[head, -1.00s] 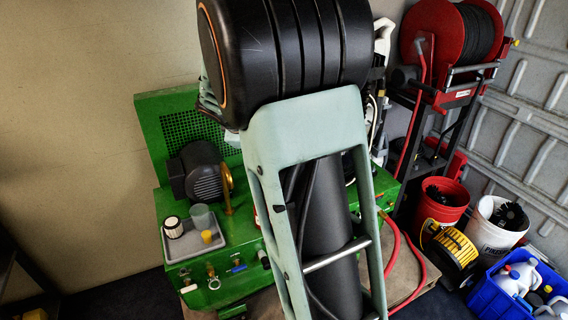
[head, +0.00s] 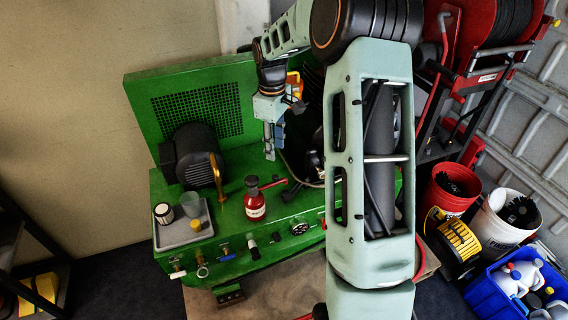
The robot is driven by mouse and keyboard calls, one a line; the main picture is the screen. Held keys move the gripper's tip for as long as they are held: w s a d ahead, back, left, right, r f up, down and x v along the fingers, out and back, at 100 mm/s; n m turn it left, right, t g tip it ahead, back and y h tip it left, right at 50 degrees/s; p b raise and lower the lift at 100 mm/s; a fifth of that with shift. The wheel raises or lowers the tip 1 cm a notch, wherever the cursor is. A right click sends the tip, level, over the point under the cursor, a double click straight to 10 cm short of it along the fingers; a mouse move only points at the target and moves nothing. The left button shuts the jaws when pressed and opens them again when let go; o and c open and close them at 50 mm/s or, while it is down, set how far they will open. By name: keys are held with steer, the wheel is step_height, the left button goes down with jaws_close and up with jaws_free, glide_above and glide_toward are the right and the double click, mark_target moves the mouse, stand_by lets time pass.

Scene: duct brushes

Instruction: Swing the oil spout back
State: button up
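A brass, curved spout (head: 217,178) stands up from the green machine (head: 190,262), just right of the dark motor (head: 197,155); I take it as the oil spout. A red bottle with a dark cap and pale label (head: 254,200) stands on the deck to the right of the spout. My gripper (head: 273,150) points down over the deck, behind and slightly right of the bottle, apart from the spout. Its fingers are small and seen close together; I cannot tell whether they are open, and nothing shows clearly between them.
A grey tray (head: 172,238) with a white-and-black filter, a clear cup and a yellow item lies left of the spout. Several valves and a gauge (head: 299,228) line the front. A red lever (head: 272,183) lies beside the bottle. My arm hides the machine's right side.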

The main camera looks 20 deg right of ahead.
mark_target(275, 176)
step_height(275, 176, down, 11)
steer(key=shift+r+p, duration=0.1)
steer(key=shift+p, duration=0.55)
steer(key=shift+c, duration=0.2)
jaws_close()
